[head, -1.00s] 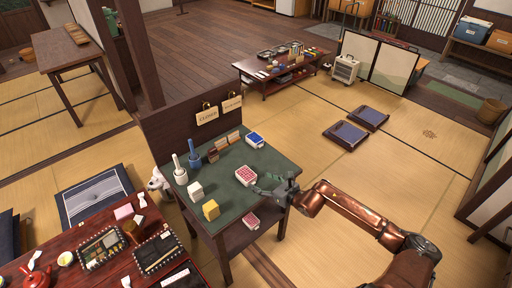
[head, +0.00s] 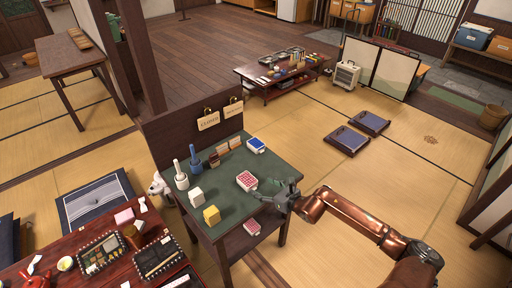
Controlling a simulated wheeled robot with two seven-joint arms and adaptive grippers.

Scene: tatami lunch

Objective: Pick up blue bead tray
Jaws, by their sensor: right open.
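The blue bead tray (head: 256,145), blue on top with a pale rim, lies near the far right edge of the small green-topped table (head: 225,205). A similar red tray (head: 246,180) lies nearer on the same top. My right gripper (head: 261,192) is open and empty, just right of and in front of the red tray. It is apart from the blue tray, which lies farther back. Whether a fingertip touches the red tray is too small to tell. My left gripper is out of view.
A white block (head: 196,195), a yellow block (head: 211,215), a blue bottle-like item (head: 195,160) and a white one (head: 181,177) stand on the left of the green top. A dark panel (head: 185,127) with hanging signs rises behind. Another red tray (head: 252,227) lies on the shelf below.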

